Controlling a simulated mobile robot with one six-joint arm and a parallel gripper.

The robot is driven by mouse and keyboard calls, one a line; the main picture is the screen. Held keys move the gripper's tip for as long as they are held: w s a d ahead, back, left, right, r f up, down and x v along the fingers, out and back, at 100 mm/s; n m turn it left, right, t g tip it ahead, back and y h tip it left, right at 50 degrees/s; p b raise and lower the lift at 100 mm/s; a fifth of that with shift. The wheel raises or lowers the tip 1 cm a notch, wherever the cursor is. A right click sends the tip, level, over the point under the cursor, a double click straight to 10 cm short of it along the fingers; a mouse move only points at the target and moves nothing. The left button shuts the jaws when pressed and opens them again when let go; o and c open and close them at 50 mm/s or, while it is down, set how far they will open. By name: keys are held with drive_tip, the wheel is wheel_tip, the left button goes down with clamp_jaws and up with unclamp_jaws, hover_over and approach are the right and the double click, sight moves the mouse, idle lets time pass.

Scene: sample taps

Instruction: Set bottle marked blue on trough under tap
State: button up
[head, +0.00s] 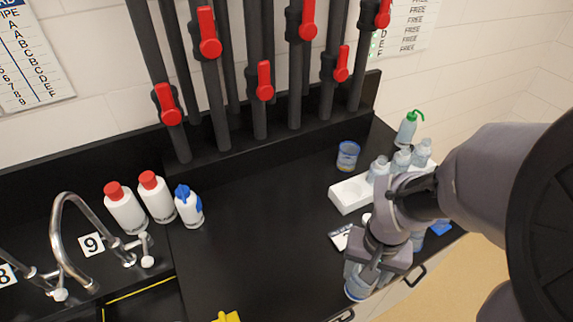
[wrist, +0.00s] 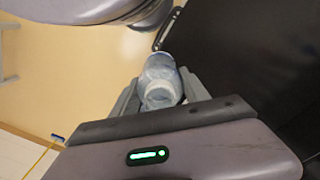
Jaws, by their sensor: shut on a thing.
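My gripper (head: 372,268) is at the lower right, shut on a clear, bluish bottle (head: 357,286). In the wrist view the bottle (wrist: 160,82) sits between the two fingers, its round neck toward the camera. Dark pipes with red-handled taps (head: 264,80) stand along the back. A black ledge (head: 240,140) runs beneath them; I cannot tell whether it is the trough.
A white rack (head: 348,194) with clear bottles (head: 402,160) stands beside my arm. A blue-banded beaker (head: 347,155) and a green-topped wash bottle (head: 409,127) are behind it. White bottles with red caps (head: 125,212) and a steel faucet (head: 65,235) are left. The middle counter (head: 250,230) is clear.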

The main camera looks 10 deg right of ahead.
drive_tip(key=p, duration=0.2)
drive_tip(key=w+r+p, duration=0.1)
drive_tip(key=p, duration=0.2)
drive_tip(key=shift+w+a+r+p, duration=0.15)
drive_tip(key=shift+w+r+p, duration=0.05)
drive_tip(key=shift+r+p, duration=0.1)
drive_tip(key=w+a+f+b, duration=0.1)
drive_tip(key=w+f, duration=0.1)
drive_tip(key=w, duration=0.2)
drive_tip(key=w+a+f+b, duration=0.1)
drive_tip(key=w+f+b, duration=0.1)
drive_tip(key=w, duration=0.2)
drive_tip(key=w+a+f+b, duration=0.1)
drive_tip(key=w+a+f, duration=0.1)
drive_tip(key=w, duration=0.2)
drive_tip(key=shift+w+f, duration=0.2)
drive_tip(key=shift+w, duration=0.15)
drive_tip(key=shift+w+f, duration=0.1)
drive_tip(key=shift+f, duration=0.05)
drive_tip(key=shift+b, duration=0.3)
drive_tip(key=o, duration=1.3)
drive_tip(key=shift+o, duration=0.2)
